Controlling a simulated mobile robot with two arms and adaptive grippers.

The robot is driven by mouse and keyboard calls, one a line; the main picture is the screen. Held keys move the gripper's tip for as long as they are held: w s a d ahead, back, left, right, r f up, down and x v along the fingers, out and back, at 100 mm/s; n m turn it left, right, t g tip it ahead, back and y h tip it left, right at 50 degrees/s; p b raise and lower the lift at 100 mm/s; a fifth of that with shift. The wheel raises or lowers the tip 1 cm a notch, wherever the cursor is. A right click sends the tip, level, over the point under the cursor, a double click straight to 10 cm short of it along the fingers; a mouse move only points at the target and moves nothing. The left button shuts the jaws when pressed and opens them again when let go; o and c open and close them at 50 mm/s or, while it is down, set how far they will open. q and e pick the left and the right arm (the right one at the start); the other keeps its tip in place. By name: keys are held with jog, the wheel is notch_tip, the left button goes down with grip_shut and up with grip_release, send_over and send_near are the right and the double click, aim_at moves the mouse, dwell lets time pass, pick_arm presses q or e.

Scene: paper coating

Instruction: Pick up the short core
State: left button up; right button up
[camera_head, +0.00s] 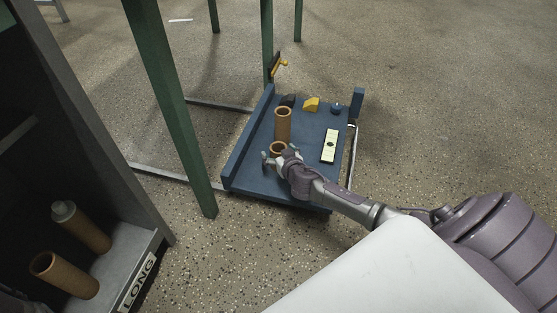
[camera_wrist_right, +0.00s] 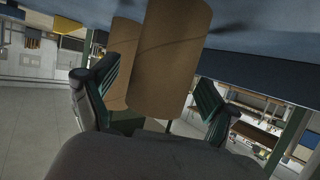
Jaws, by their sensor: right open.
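The short core (camera_head: 278,148), a brown tube, stands upright on the blue tray (camera_head: 244,165) near its front. A taller brown core (camera_head: 283,124) stands just behind it. My right gripper (camera_head: 276,160) is open at the near side of the short core and partly covers its lower part. In the right wrist view, the nearer brown tube (camera_wrist_right: 170,60), which appears to be the short core, lies between the spread fingers (camera_wrist_right: 155,100). The other tube (camera_wrist_right: 122,60) shows behind it. Contact cannot be told.
The tray also holds a pale plate (camera_head: 329,146), a yellow block (camera_head: 311,104), a black piece (camera_head: 288,100) and a small blue part (camera_head: 337,108). A green post (camera_head: 172,105) rises left of it. Two cores (camera_head: 65,276) stand on a shelf marked LONG (camera_head: 138,283).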

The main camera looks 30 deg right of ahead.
jog(key=shift+r, duration=0.1)
jog(key=c, duration=1.3)
jog(key=shift+o, duration=0.2)
